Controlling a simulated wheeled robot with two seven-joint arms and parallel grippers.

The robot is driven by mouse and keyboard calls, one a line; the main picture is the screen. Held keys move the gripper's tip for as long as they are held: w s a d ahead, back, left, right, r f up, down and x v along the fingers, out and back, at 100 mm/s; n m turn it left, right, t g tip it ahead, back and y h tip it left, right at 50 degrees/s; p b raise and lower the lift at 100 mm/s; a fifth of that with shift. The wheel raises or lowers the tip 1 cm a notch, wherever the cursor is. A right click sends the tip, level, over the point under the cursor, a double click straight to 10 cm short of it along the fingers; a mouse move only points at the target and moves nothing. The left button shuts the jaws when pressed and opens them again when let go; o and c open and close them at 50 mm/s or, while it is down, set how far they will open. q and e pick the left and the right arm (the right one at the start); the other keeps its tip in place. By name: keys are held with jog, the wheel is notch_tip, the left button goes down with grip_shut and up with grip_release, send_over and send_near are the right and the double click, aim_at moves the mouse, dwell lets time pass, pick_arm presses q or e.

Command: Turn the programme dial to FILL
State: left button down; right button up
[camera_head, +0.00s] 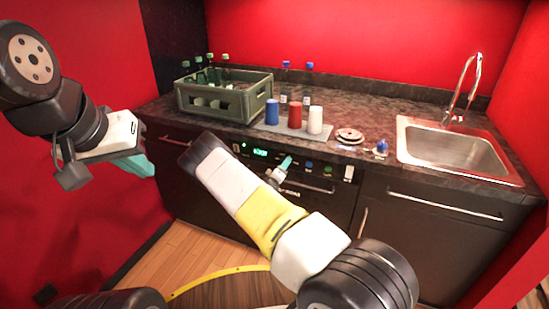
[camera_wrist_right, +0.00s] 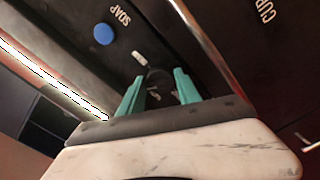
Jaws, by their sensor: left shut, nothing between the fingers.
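The programme dial (camera_wrist_right: 160,80) is a dark round knob on the black machine front, seen in the right wrist view. My right gripper (camera_wrist_right: 159,82) has its two teal fingers apart, one on each side of the dial; I cannot make out firm contact. In the head view the right gripper (camera_head: 284,166) is at the control panel (camera_head: 300,170), close to a green lit display (camera_head: 260,153), and the dial there is hidden. No FILL label is readable. My left gripper (camera_head: 142,165) is shut and empty, in the air at the left, away from the machine.
A blue button (camera_wrist_right: 103,34) beside the word SOAP and a handle bar (camera_wrist_right: 205,45) are near the right gripper. The air around the left gripper is free.

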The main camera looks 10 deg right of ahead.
jog(key=shift+o, duration=1.3)
jog(key=v, duration=0.7)
jog(key=shift+s+a, duration=0.2)
jog(key=shift+s, duration=0.15)
